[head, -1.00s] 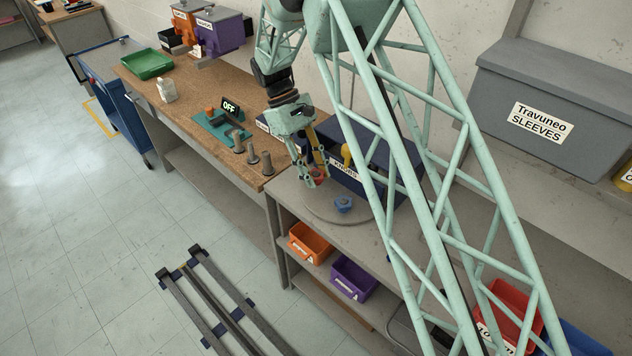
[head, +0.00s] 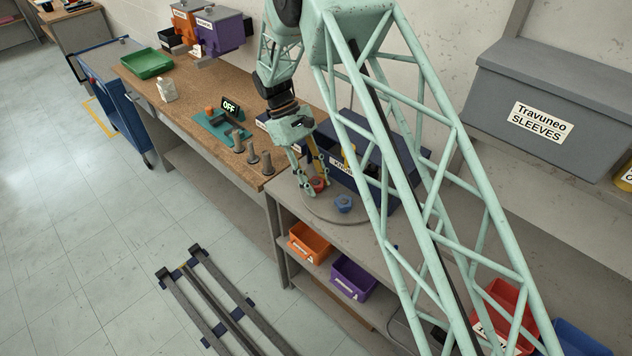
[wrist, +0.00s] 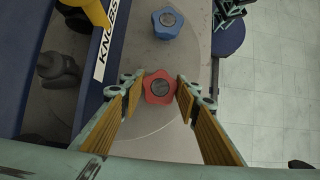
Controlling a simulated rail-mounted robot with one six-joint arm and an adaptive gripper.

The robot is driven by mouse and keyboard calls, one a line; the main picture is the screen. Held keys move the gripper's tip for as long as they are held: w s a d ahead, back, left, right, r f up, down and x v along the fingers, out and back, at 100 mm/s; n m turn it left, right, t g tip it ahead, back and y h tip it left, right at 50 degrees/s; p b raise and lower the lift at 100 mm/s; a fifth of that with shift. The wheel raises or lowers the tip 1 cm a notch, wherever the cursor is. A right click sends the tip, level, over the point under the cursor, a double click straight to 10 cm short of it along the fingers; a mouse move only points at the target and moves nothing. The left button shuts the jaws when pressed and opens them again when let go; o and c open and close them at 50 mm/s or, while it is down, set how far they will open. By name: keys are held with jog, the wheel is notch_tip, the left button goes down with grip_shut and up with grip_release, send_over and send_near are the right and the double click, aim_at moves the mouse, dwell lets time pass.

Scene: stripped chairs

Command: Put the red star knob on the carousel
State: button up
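The red star knob (wrist: 160,87) sits between the two fingertips of my gripper (wrist: 161,85) in the wrist view, the pads against its sides. In the head view the red knob (head: 318,184) is low at the left part of the round grey carousel (head: 330,215), at or just above its surface; I cannot tell if it touches. My gripper (head: 315,186) points down over the carousel. A blue star knob (head: 343,203) stands on the carousel to the right of the red one, and shows in the wrist view too (wrist: 167,22).
A dark blue bin labelled KNOBS (head: 372,170) stands close behind the carousel, with a yellow knob (head: 349,155) near it. Several grey cylinders (head: 252,155) stand on the wooden bench to the left. Orange (head: 311,243) and purple (head: 352,278) bins are on the shelf below.

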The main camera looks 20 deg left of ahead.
jog(key=o, duration=0.4)
jog(key=shift+c, duration=0.2)
jog(key=shift+r, duration=0.25)
jog(key=v, duration=1.2)
jog(key=shift+d, duration=0.1)
dwell(0.6)
